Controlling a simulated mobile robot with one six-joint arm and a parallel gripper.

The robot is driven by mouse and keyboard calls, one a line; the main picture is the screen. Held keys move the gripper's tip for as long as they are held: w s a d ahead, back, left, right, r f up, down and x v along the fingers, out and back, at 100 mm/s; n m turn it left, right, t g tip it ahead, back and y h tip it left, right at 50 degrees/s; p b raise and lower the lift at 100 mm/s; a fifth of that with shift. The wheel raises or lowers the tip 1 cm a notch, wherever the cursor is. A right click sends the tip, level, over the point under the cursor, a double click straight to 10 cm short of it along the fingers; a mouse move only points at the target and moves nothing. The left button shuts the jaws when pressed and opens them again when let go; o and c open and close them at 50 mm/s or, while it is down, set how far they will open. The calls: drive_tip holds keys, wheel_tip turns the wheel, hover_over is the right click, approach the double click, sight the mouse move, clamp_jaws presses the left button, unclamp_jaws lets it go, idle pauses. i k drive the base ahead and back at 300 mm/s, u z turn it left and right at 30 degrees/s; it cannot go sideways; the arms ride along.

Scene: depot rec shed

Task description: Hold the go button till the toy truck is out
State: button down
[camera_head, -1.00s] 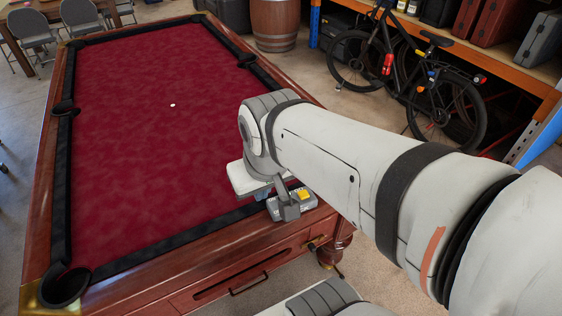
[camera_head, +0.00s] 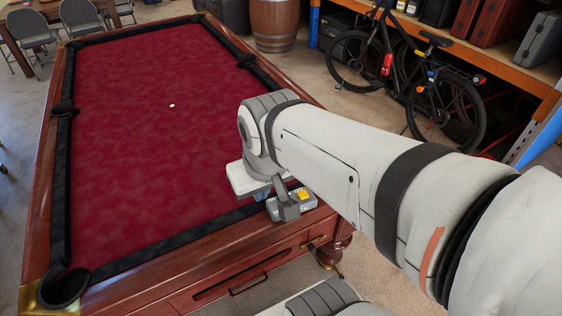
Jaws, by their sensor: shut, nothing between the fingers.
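A small grey control box (camera_head: 308,204) sits on the near wooden rail of the pool table. A yellow button or part (camera_head: 302,194) shows on its top. My gripper (camera_head: 286,214) points down at the box, its dark finger in front of the box's left part. It is shut with nothing held. I cannot tell whether the fingertip touches a button, as the finger and wrist cover that part of the box. No toy truck can be made out in this view.
The pool table (camera_head: 150,160) has a red cloth with one small white ball (camera_head: 172,105) on it. A bicycle (camera_head: 420,80) leans by an orange-edged shelf at the upper right. A barrel (camera_head: 274,24) stands behind the table.

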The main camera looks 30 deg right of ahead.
sight(303, 195)
drive_tip(key=z, duration=2.45)
drive_tip(key=k, duration=0.85)
drive_tip(key=u, duration=0.4)
drive_tip(key=i, duration=0.5)
drive_tip(key=z, duration=0.1)
